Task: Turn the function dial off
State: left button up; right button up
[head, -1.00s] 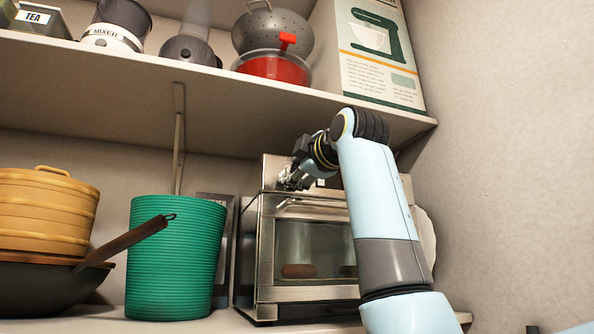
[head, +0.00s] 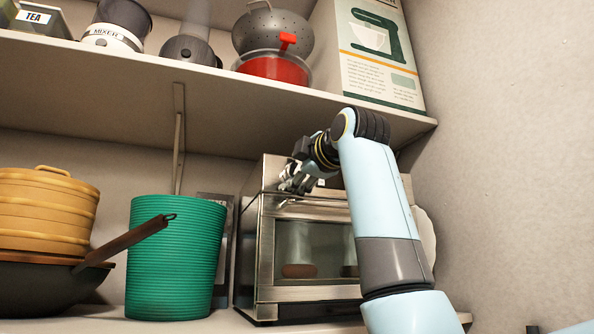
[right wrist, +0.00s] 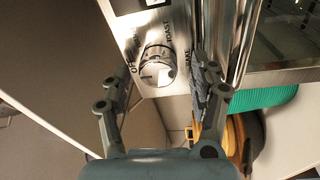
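The function dial (right wrist: 157,66) is a round silver knob on the metal panel of the toaster oven (head: 265,245). Printed words ring it; one at its left reads like OFF, but I cannot tell its exact setting. My right gripper (right wrist: 161,84) is open, with one finger on each side of the dial and visible gaps between. I cannot tell whether either fingertip touches it. In the head view my right gripper (head: 297,180) is at the oven's upper left front, and hides the dial. My left gripper is not in view.
A green ribbed bin (head: 172,258) stands left of the oven, with a dark pan (head: 45,288) and yellow stacked steamer (head: 48,210) beyond. A shelf (head: 230,100) hangs above the oven and arm. A wall (head: 500,180) is at the right.

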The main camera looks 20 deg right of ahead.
jog(key=shift+s, duration=0.2)
jog(key=s+d+f, duration=0.1)
jog(key=s, duration=1)
jog(key=shift+s+d, duration=0.2)
jog(key=shift+s, duration=0.05)
